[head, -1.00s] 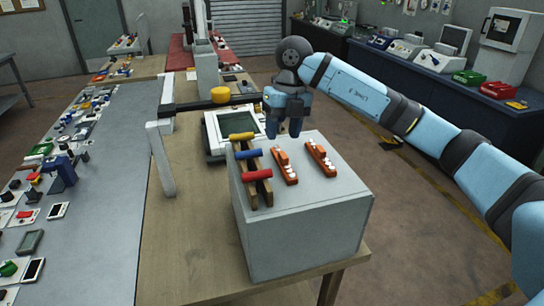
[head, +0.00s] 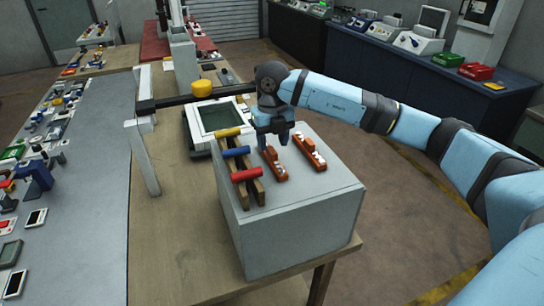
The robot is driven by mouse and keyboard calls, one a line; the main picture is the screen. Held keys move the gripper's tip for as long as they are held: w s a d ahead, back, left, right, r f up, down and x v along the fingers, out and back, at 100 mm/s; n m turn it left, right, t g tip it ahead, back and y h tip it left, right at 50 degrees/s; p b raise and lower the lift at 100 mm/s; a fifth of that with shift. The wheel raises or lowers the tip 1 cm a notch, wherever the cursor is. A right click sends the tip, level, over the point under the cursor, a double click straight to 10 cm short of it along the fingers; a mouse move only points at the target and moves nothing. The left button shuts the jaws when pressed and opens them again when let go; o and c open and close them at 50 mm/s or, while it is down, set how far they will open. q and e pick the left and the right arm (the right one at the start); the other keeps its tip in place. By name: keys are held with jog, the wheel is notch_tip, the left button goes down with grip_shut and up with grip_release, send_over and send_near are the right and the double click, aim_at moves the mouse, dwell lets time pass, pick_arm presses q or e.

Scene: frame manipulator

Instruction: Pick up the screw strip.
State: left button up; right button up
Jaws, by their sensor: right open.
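Two orange-brown strips with white pieces on them, which look like the screw strips, lie side by side on top of a grey box. The left strip (head: 274,164) lies closer to my right gripper, and the right strip (head: 309,152) lies a little apart from it. My right gripper (head: 274,143) is open, pointing down just above the far end of the left strip. Whether its fingers touch the strip cannot be told. My left gripper is not in view.
The grey box (head: 300,219) stands on a wooden table (head: 180,235). A wooden rack with yellow, blue and red (head: 247,175) handles sits left of the strips. A device with a screen (head: 221,116) stands behind. The box top right of the strips is clear.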

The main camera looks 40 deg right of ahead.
aim_at(272, 150)
notch_tip(272, 150, down, 4)
jog(key=shift+w+r+p, duration=0.15)
jog(key=shift+r+p, duration=0.05)
jog(key=shift+p, duration=0.1)
jog(key=shift+c, duration=0.2)
grip_shut()
jog(key=shift+r, duration=0.1)
